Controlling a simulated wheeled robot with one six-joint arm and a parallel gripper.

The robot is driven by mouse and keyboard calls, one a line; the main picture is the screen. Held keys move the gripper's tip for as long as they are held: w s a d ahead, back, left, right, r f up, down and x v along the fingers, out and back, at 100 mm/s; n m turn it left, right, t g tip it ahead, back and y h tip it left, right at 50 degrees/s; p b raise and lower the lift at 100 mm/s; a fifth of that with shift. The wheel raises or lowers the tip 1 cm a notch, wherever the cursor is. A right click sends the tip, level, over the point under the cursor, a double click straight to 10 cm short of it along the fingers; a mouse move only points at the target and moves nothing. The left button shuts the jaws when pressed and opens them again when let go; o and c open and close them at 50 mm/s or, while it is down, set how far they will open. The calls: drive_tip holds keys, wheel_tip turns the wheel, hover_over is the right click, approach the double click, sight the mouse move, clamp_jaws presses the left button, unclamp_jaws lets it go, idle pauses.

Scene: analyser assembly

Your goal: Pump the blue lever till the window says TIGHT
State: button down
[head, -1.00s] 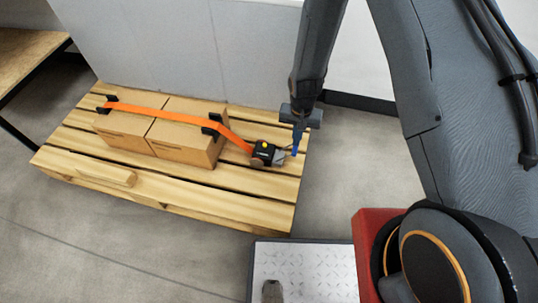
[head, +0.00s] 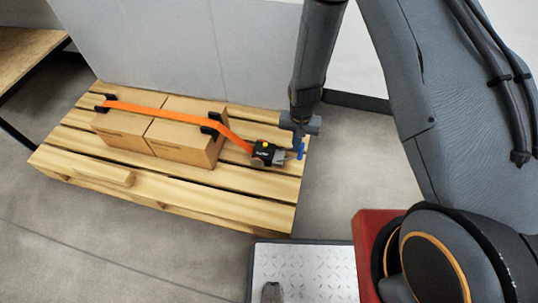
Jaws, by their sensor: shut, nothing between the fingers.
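The black ratchet (head: 262,157) with a yellow button sits on the right end of the wooden pallet (head: 180,197), at the end of the orange strap (head: 150,110). Its blue lever (head: 301,151) sticks out on the right side, near the pallet's right edge. My gripper (head: 298,138) is shut and empty, right at the lever from above; I cannot tell whether it touches. The gripper partly covers the lever's upper part. Any writing in the ratchet's window is too small to read.
Two cardboard boxes (head: 183,144) stand on the pallet under the strap, with black corner guards (head: 211,125). A grey panel (head: 170,45) stands behind. A wooden table (head: 25,50) is at the left.

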drive_tip(key=shift+f+b, duration=1.15)
drive_tip(key=shift+f, duration=1.25)
wheel_tip(320, 180, up, 9)
drive_tip(key=p, duration=0.6)
drive_tip(key=shift+p, duration=0.35)
